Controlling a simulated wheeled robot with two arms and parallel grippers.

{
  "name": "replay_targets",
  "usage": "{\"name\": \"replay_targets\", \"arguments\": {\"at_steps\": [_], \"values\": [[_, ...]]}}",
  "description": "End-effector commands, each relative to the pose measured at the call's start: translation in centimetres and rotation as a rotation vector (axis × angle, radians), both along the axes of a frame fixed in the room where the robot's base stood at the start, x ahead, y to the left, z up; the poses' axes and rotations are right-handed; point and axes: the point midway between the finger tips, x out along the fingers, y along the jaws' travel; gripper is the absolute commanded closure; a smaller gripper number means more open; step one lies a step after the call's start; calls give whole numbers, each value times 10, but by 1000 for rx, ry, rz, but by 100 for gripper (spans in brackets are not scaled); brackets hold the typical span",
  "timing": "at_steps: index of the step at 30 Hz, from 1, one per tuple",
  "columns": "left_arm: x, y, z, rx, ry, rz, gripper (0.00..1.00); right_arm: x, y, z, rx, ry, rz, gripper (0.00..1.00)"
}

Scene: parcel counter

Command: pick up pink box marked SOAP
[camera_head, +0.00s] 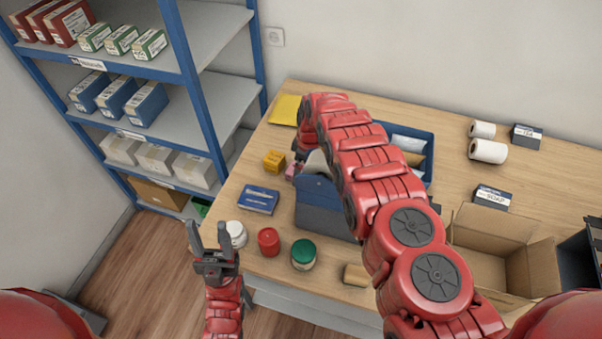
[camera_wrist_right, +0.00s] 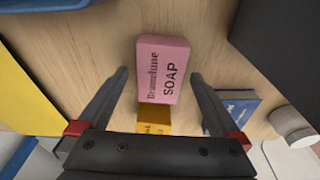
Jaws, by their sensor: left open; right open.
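The pink box marked SOAP (camera_wrist_right: 163,68) lies on the counter, its lettering facing the right wrist camera. In the head view only a small pink part of it (camera_head: 291,170) shows beside my right arm. My left gripper (camera_head: 211,243) is open and empty, off the front left edge of the counter.
A yellow box (camera_wrist_right: 153,118) lies close to the pink one. A blue box (camera_head: 258,199), a white jar (camera_head: 237,234), a red jar (camera_head: 268,241) and a green-lidded jar (camera_head: 303,254) stand nearby. A dark blue bin (camera_head: 325,218) is just right. An open carton (camera_head: 505,258) stands further right.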

Motion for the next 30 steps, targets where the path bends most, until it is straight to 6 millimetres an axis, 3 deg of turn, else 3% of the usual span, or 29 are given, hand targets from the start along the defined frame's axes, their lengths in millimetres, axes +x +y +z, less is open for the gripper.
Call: {"name": "replay_targets", "arguments": {"at_steps": [17,30], "values": [[0,0,-3,0,0,0,50,0,0,-4,0,0,0,0],[0,0,-3,0,0,0,50,0,0,-4,0,0,0,79]]}}
